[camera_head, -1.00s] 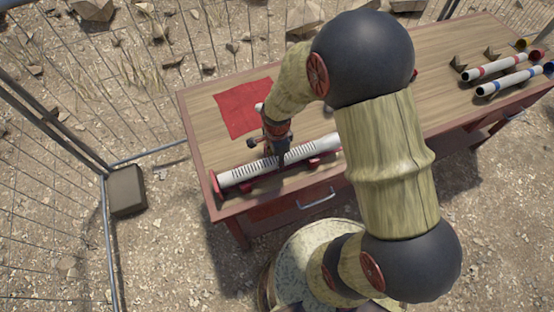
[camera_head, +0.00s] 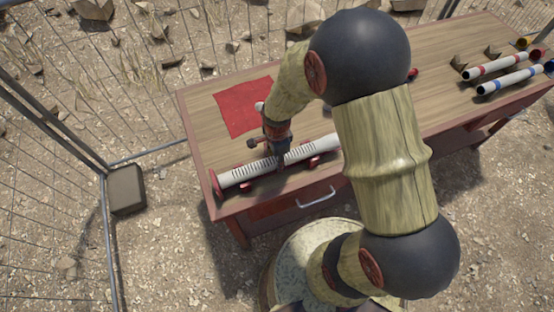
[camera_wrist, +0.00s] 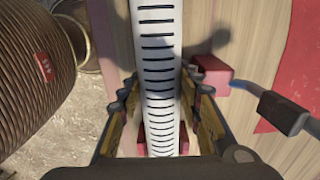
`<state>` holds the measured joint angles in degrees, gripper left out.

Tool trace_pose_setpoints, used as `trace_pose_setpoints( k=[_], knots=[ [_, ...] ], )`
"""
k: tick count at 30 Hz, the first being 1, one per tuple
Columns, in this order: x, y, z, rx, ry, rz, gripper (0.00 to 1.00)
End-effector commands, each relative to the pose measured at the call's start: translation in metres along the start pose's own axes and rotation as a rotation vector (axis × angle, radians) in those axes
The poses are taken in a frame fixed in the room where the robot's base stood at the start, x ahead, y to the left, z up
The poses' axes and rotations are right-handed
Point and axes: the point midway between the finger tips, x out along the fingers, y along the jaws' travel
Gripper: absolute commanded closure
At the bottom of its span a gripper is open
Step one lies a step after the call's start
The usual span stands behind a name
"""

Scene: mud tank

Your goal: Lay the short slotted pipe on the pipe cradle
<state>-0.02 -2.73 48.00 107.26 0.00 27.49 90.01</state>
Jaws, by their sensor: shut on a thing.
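The short slotted pipe (camera_head: 243,172) is white with a row of dark slots. It lies lengthwise over the red pipe cradle (camera_head: 315,161) near the table's front left edge. My gripper (camera_head: 280,160) is shut on the pipe around its middle. In the wrist view the pipe (camera_wrist: 157,45) runs between my two fingers, and a red cradle block (camera_wrist: 211,74) shows at its right side. More red shows under the pipe lower down. I cannot tell whether the pipe rests fully on the cradle or is slightly above it.
A red cloth (camera_head: 243,108) lies flat behind the pipe. A red-banded pipe (camera_head: 494,66) and a blue-banded pipe (camera_head: 508,82) lie at the table's right end, with small brown brackets (camera_head: 492,52) behind them. The drawer handle (camera_head: 316,198) sticks out at the front.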

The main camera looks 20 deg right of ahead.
Motion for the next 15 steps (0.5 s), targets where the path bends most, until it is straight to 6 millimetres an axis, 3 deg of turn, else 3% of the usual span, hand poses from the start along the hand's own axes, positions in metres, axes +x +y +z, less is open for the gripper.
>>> trace_pose_setpoints(
  k=[9, 10, 15],
  knots=[
    [0.0008, -0.0006, 0.0, 0.0, 0.0, -0.001, 1.0],
    [0.0008, -0.0006, 0.0, 0.0, 0.0, -0.001, 0.64],
    [0.0009, -0.0005, 0.0, 0.0, 0.0, -0.001, 0.54]
  ],
)
